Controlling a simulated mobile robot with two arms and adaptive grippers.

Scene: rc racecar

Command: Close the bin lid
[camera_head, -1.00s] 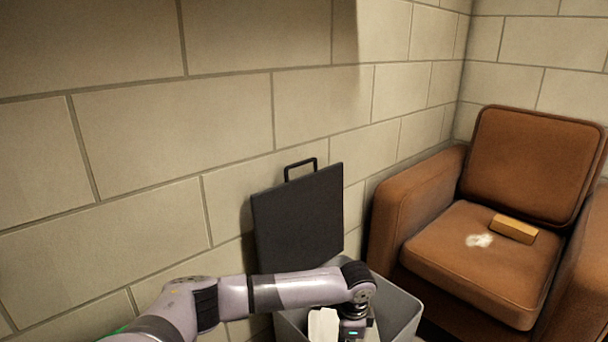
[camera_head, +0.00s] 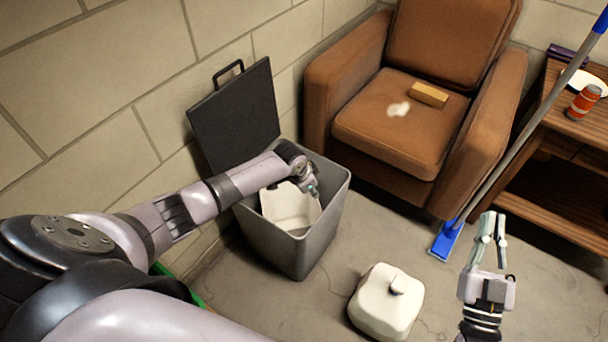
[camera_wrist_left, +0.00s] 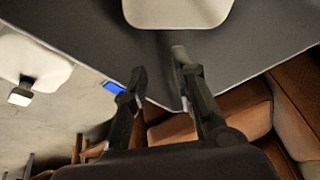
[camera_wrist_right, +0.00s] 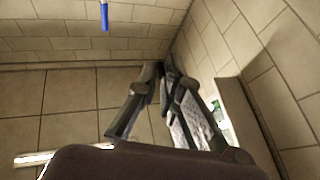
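The grey bin (camera_head: 278,249) stands on the floor by the wall. Its dark lid (camera_head: 238,118) is open and tilted up at the wall side, with a handle (camera_head: 229,72) on its upper edge. A white container (camera_head: 285,203) is inside the bin. My left gripper (camera_head: 314,190) is over the bin's mouth near its right rim, partly hidden by my wrist. In the left wrist view its fingertips (camera_wrist_left: 160,62) are apart with nothing between them. My right gripper (camera_head: 493,216) is at the right, away from the bin, its fingertips close together and empty; it also shows in the right wrist view (camera_wrist_right: 159,65).
A brown armchair (camera_head: 400,125) stands behind the bin, with a yellowish block (camera_head: 429,95) on its seat. A white jug (camera_head: 385,303) lies on the floor. A blue mop (camera_head: 447,241) leans by a wooden table (camera_head: 560,130) with a red can (camera_head: 584,102). Floor is clear between bin and jug.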

